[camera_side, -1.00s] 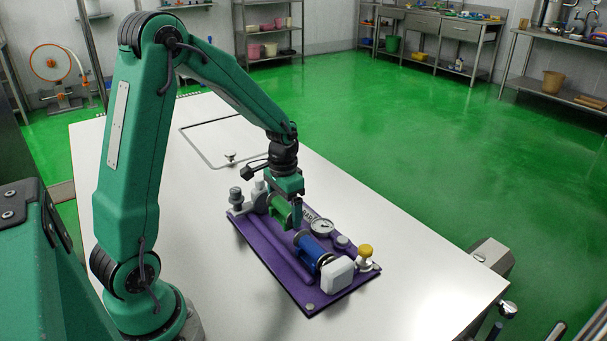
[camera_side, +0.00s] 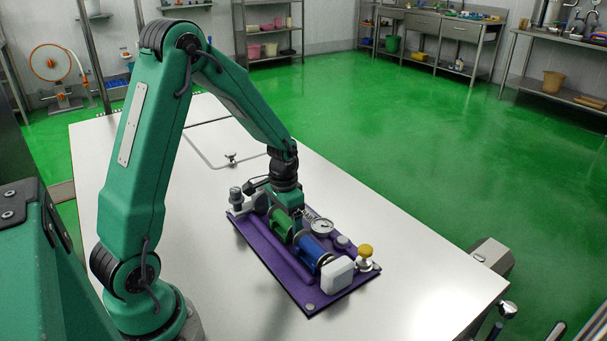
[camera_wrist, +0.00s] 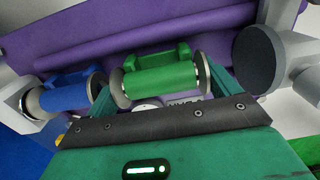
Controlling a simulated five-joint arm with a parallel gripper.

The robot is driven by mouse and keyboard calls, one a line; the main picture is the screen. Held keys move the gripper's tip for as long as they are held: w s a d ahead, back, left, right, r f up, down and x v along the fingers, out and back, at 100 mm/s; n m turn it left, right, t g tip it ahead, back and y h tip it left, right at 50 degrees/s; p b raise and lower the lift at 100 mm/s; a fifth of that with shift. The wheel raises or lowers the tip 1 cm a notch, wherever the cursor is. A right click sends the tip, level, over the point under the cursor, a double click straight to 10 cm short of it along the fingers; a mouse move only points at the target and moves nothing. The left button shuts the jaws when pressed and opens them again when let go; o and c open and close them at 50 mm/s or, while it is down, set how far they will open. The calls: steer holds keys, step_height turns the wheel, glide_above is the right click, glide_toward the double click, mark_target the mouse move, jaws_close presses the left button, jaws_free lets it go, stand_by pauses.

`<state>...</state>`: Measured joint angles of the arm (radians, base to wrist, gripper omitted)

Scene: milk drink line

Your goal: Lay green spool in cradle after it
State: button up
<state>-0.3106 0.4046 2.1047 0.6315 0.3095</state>
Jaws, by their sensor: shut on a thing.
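The green spool (camera_side: 280,226) is between the fingers of my gripper (camera_side: 289,222), low over the purple base. In the wrist view the green spool (camera_wrist: 165,82) has pale end flanges, with one teal finger at each end, and my gripper (camera_wrist: 162,86) is shut on it. The blue spool (camera_side: 311,250) lies roughly in line with it, towards the front right. It shows left of the green spool in the wrist view (camera_wrist: 62,97). The spot under the green spool is hidden, so I cannot tell whether it touches its cradle.
The purple base (camera_side: 277,262) lies on the pale table (camera_side: 420,260). A round gauge (camera_side: 321,227), a yellow-topped valve (camera_side: 365,253) and a white block (camera_side: 337,273) stand near the spools. A grey fitting (camera_side: 237,199) is at the far left end. The table around is mostly clear.

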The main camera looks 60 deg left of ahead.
mark_target(285, 217)
steer(key=o, duration=1.1)
steer(key=shift+f, duration=0.1)
step_height(285, 217, up, 12)
steer(key=shift+r, duration=0.2)
steer(key=shift+s+d+r+t, duration=0.95)
steer(key=shift+s+d+r, duration=0.6)
steer(key=shift+s+d, duration=0.65)
steer(key=shift+s+d+r+t, duration=0.9)
steer(key=shift+s+d+r, duration=0.8)
steer(key=shift+s, duration=0.85)
steer(key=shift+s+d+r+t, duration=0.95)
steer(key=shift+s+d+r, duration=0.5)
steer(key=shift+s+d, duration=0.75)
